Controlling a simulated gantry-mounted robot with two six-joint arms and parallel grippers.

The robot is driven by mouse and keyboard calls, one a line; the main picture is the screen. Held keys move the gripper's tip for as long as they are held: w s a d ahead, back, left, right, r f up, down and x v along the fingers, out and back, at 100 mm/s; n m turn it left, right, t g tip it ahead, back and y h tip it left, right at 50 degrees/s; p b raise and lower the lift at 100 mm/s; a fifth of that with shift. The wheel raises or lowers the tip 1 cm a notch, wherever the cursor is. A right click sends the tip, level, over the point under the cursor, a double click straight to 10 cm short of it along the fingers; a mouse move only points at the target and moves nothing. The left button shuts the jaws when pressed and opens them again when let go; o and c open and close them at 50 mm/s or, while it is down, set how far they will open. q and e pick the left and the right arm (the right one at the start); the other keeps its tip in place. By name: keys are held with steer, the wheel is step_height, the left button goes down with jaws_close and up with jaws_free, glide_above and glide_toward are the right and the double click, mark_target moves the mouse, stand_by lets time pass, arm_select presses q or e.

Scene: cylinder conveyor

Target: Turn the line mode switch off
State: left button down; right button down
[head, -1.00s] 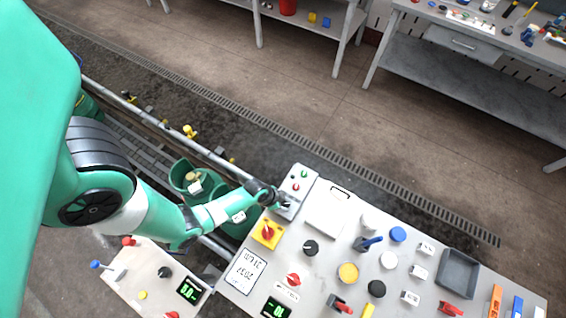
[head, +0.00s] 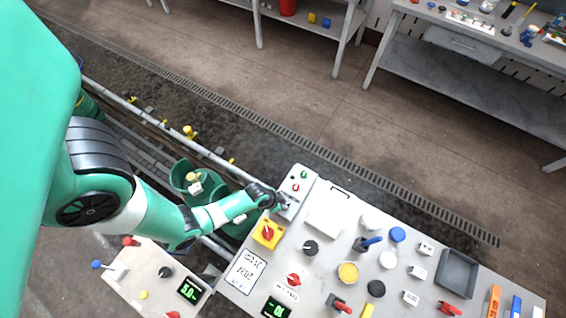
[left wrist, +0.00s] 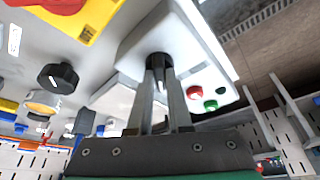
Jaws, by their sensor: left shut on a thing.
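The line mode switch shows in the left wrist view as a black knob (left wrist: 159,58) on the pale grey control box (left wrist: 193,62). The same box (head: 309,188) stands at the upper left corner of the panel in the head view, with a green and a red button. My left gripper (head: 284,205) reaches to the lower end of this box. In the left wrist view its two fingers (left wrist: 160,78) are shut on the knob. The fingers partly cover the knob, and I cannot read its setting. My right gripper is in neither view.
A red knob on a yellow plate (head: 268,233) and a black dial (head: 310,248) sit close by on the panel. A conveyor with a rail (head: 150,119) and green bins (head: 181,173) lies to the left. The floor beyond the panel is clear.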

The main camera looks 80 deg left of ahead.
arm_select(q)
steer(key=n+y, duration=0.1)
steer(key=n, duration=0.2)
steer(key=shift+w+d, duration=0.1)
steer(key=shift+d, duration=0.05)
steer(key=n+g+y, duration=0.1)
steer(key=n, duration=0.3)
steer(key=shift+y, duration=0.3)
steer(key=shift+n+g, duration=0.3)
steer(key=c, duration=0.8)
jaws_free()
steer(key=shift+c, duration=0.2)
